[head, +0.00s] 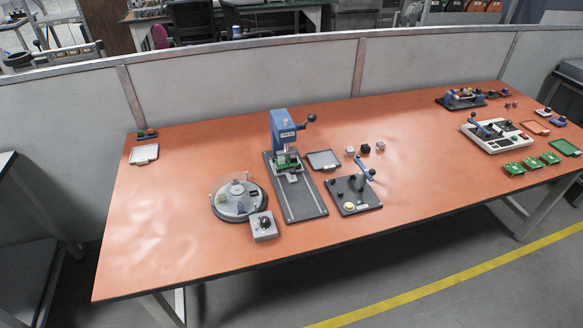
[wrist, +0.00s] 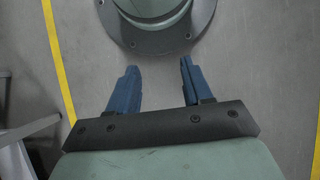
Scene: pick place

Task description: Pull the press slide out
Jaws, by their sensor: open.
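The press (head: 284,132) is a blue upright machine with a black-knobbed lever, standing near the middle of the orange table. Its long dark base with rails (head: 300,198) runs toward the table's front edge. The press slide (head: 288,164) appears to sit under the press head with a green piece on it; its details are too small to tell. My gripper (wrist: 154,88) shows only in the wrist view, with two blue fingers apart and nothing between them. It is over the grey floor, away from the press, with my round base beyond the fingertips.
Left of the press base is a round dial plate (head: 238,201) with a grey knob box (head: 264,226). Right of it are a dark lever fixture (head: 353,194), a grey tray (head: 324,160) and small cubes (head: 365,149). The orange table (head: 170,230) is clear at front left.

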